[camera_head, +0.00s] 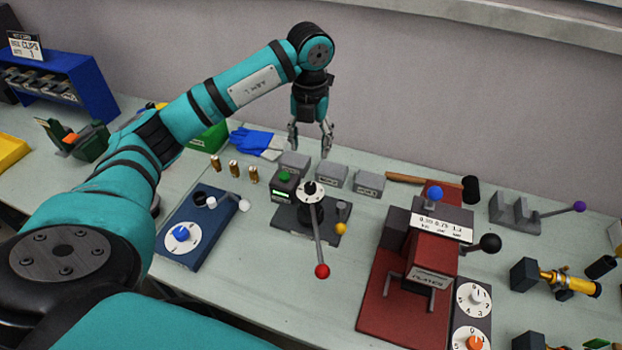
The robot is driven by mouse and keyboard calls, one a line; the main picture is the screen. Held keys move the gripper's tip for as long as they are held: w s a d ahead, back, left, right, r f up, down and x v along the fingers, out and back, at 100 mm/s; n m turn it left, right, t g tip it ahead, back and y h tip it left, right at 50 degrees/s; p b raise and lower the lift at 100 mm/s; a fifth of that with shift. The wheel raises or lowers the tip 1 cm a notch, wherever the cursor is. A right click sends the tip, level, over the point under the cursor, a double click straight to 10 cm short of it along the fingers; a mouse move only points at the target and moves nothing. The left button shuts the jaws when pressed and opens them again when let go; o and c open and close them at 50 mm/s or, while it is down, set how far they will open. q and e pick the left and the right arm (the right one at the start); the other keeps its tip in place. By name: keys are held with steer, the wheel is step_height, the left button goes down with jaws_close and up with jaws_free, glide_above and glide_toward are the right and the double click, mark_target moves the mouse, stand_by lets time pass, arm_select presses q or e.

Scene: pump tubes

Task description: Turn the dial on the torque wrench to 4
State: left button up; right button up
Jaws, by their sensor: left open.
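I cannot tell for sure which item is the torque wrench. A dark stand with a round white dial plate (313,193) and a long metal lever ending in a red ball (322,271) stands mid-table. A blue base (203,225) left of it bears a white dial with a blue knob (181,233). At the lower right, a dark panel carries two numbered dials, one with a white knob (477,296) and one with an orange knob (474,342). The dial settings are too small to read surely. My left gripper (311,148) is open and empty, pointing down above the table behind the stand.
Grey blocks (333,174), brass cylinders (234,168) and blue gloves (256,143) lie near the gripper. A hammer (420,180) lies behind a red press (421,260). A yellow cylindrical device (568,283) is at the right. Bare table shows in front of the stand.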

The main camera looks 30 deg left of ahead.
mark_target(310, 186)
arm_select(q)
step_height(310, 186, down, 14)
steer(key=p, duration=0.4)
steer(key=shift+r, duration=0.2)
steer(key=shift+c, duration=0.3)
